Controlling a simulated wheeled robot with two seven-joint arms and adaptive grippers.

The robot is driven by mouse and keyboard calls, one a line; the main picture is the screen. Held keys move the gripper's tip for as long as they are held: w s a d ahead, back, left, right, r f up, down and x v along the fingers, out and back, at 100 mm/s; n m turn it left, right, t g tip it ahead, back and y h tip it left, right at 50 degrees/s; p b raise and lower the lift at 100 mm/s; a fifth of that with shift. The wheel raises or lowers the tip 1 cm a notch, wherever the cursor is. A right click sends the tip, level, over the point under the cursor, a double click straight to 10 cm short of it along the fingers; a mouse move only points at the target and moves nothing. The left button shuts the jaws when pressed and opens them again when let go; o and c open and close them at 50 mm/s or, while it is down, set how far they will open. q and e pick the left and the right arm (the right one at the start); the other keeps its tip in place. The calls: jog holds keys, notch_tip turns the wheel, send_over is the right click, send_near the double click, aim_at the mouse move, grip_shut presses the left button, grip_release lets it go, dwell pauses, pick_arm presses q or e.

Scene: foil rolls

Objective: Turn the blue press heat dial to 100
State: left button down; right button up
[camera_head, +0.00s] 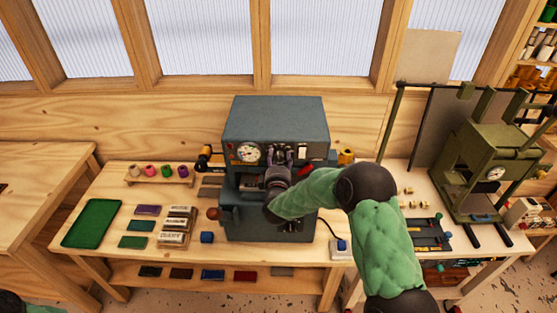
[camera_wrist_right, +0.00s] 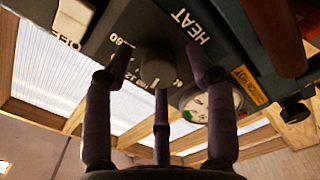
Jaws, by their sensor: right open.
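The blue press (camera_head: 275,118) stands on the wooden bench in the middle of the head view, its front towards me. My right gripper (camera_head: 281,156) is at the press's upper front panel and covers the dial there. In the right wrist view the dark round heat dial (camera_wrist_right: 157,70) sits on the panel beside the white HEAT lettering and a partly hidden number scale. My right gripper (camera_wrist_right: 161,74) is open, its fingers spread around the dial. Contact and the dial's setting cannot be told. My left gripper is not in view.
A white gauge (camera_wrist_right: 210,103) is close by the fingers, as is a white OFF switch (camera_wrist_right: 73,20). A green tray (camera_head: 92,223) and several small blocks lie on the bench to the left. A green press (camera_head: 490,165) stands on the right.

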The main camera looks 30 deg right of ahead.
jog(key=v, duration=1.2)
jog(key=shift+f, duration=0.15)
jog(key=s+a+f+m+g+y+b, duration=0.2)
jog(key=a+f+y+b, duration=0.15)
jog(key=f, duration=0.65)
jog(key=s+a+f+m+g+y+b, duration=0.15)
jog(key=a+f, duration=0.35)
jog(key=f, duration=0.5)
jog(key=s+a+f+m+g+y+b, duration=0.1)
jog(key=a+f+g+y+b, duration=0.25)
jog(key=f, duration=0.65)
jog(key=s+a+f+m+g+y+b, duration=0.2)
jog(key=s+a+f, duration=0.3)
jog(key=s+f, duration=0.4)
jog(key=s+a+f+m+g+y+b, duration=0.2)
jog(key=s+a+f+m+g+b, duration=0.1)
jog(key=s+f, duration=0.6)
jog(key=s+a+m+g, duration=0.1)
jog(key=s+a+g, duration=0.1)
jog(key=shift+a+f+m+g, duration=0.2)
jog(key=shift+a+m+g, duration=0.1)
jog(key=shift+m, duration=0.05)
